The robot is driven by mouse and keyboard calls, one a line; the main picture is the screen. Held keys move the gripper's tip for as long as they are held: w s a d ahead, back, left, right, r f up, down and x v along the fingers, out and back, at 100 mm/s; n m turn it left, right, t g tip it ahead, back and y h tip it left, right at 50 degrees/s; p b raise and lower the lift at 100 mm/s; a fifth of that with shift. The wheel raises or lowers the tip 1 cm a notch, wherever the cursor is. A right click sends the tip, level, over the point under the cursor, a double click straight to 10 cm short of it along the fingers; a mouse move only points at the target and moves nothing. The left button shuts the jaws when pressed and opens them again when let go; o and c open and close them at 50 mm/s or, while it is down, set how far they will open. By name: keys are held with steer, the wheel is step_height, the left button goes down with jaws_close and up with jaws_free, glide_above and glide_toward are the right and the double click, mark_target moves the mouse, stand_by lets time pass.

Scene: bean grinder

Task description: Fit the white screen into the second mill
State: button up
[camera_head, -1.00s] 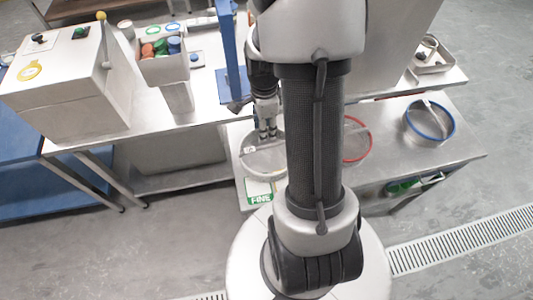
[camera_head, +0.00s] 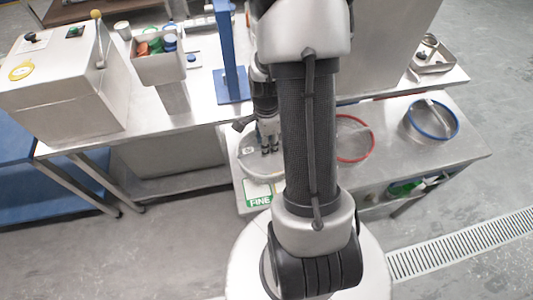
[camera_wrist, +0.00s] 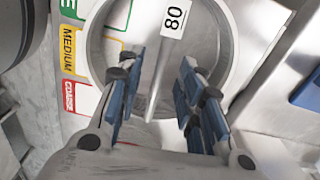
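The white screen (camera_head: 249,171) is a round sieve with a pale rim and a handle bar across it. My gripper (camera_head: 269,149) is over the screen, pointing down. In the wrist view my gripper (camera_wrist: 163,78) is open, its blue pads on either side of the bar (camera_wrist: 158,75) with gaps showing. A grey machine with a yellow tag (camera_head: 65,95) stands at left; I cannot tell which is the second mill.
A red-rimmed screen (camera_head: 372,146) and a blue-rimmed screen (camera_head: 456,127) lie to the right on the same bench. A bin of coloured items (camera_head: 158,66) is at left. A metal tray (camera_head: 434,66) is far right.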

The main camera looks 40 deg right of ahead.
steer(key=shift+f, duration=0.3)
steer(key=shift+c, duration=0.5)
jaws_close()
stand_by(0.7)
